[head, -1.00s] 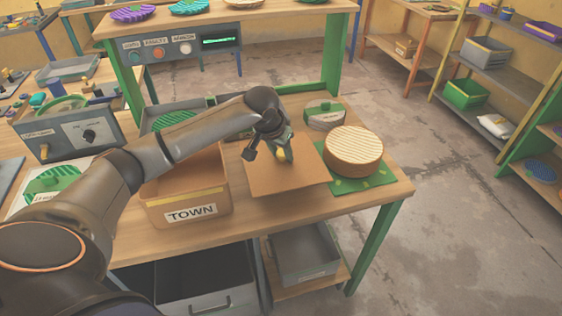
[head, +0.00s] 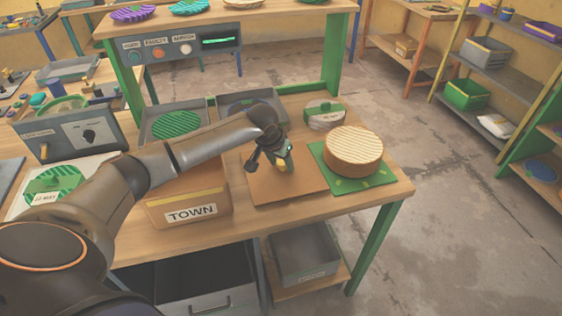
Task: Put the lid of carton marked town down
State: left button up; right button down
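The carton marked TOWN (head: 190,211) stands on the near part of the wooden table, partly hidden by my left arm. A flat brown lid panel (head: 295,187) lies to the right of the carton's body; whether it is joined to the carton is hidden. My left gripper (head: 281,167) points down over the middle of this panel, with a small yellow part at its tip. Whether it touches or grips the panel cannot be told, nor whether its fingers are open. My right gripper is not in view.
A round tan block (head: 354,152) sits on a green mat (head: 352,186) to the right of the panel. A grey tray (head: 163,112) holding a green plate (head: 176,125) stands behind the arm. A small lidded round container (head: 325,118) is behind the panel.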

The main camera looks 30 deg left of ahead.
pick_arm(q)
jog(key=shift+o, duration=1)
jog(key=shift+r, duration=0.1)
jog(key=v, duration=1.2)
